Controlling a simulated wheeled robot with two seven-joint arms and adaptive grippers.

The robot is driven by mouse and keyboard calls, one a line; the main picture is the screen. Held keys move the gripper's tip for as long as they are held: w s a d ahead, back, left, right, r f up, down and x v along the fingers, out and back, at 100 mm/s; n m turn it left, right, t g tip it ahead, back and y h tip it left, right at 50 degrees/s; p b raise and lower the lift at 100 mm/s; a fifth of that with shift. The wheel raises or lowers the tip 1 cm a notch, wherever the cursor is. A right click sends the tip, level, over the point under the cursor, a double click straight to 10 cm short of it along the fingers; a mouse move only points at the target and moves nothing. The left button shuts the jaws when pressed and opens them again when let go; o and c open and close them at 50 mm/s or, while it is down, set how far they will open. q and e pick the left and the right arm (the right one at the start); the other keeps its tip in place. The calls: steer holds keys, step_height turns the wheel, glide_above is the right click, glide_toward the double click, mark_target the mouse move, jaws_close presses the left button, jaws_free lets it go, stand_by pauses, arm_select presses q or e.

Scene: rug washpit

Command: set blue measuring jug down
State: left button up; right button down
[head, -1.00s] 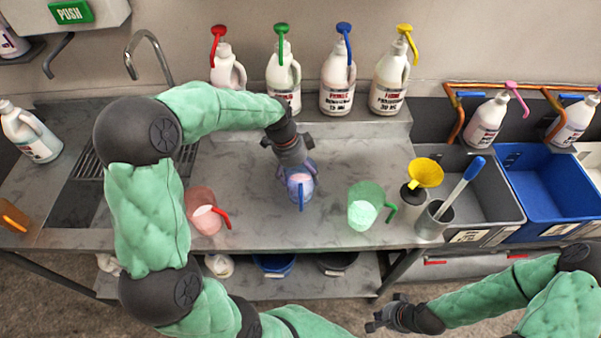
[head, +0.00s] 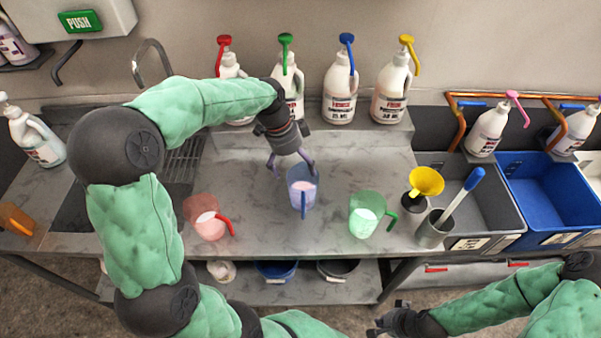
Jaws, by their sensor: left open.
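The blue measuring jug (head: 302,188) stands upright on the grey worktop (head: 270,232), between the red and green jugs. It holds something pale, and its blue handle faces the front. My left gripper (head: 291,168) is open just behind the jug's rim, with its fingers spread. One fingertip is close to the rim; I cannot tell whether it touches. My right gripper (head: 378,328) is low at the front, over the floor, away from the jug; its jaws are too small to judge.
A red jug (head: 206,218) stands to the left and a green jug (head: 366,214) to the right. A yellow funnel (head: 426,182) and a grey beaker (head: 433,232) with a blue-handled tool are further right. Several pump bottles (head: 340,90) line the back shelf. A sink is at left.

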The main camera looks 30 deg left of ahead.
arm_select(q)
steer(key=shift+v, duration=2.1)
